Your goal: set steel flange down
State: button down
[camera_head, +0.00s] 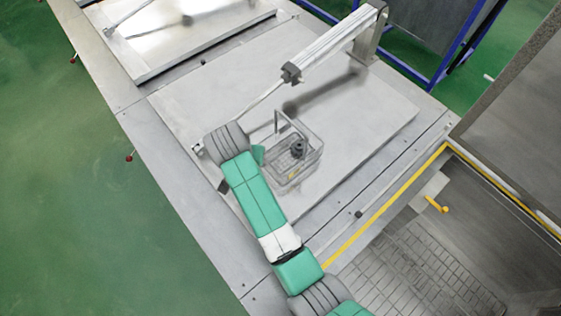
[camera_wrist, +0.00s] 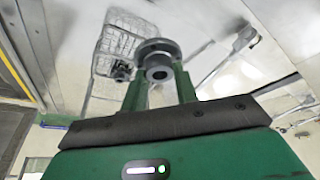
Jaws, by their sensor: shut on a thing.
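The steel flange (camera_wrist: 158,68), a grey round piece with a wide rim and a dark central bore, is held between the two green fingers of my gripper (camera_wrist: 160,88) in the wrist view. My gripper is shut on it. In the head view only a small green part of my gripper (camera_head: 258,154) shows beside the wire basket's left side; my arm hides the rest, and I cannot make out the held flange there. The wire basket (camera_head: 287,182) stands on the steel lid and also shows behind the flange in the wrist view (camera_wrist: 103,88).
A dark part (camera_head: 298,148) sits in the basket. The flat steel lid (camera_head: 375,125) has wide bare areas right of the basket. A pneumatic cylinder (camera_head: 335,42) slopes above it. An open tank with a yellow edge (camera_head: 385,205) lies at lower right.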

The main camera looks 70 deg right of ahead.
jog(key=s+d+m+g+b, duration=0.2)
jog(key=s+d+m, duration=0.25)
jog(key=d, duration=0.45)
jog(key=f, duration=1.1)
jog(key=shift+s+p, duration=0.35)
jog(key=shift+s, duration=0.05)
jog(key=shift+f, duration=0.1)
jog(key=c, duration=1.3)
grip_release()
jog(key=shift+c, duration=0.2)
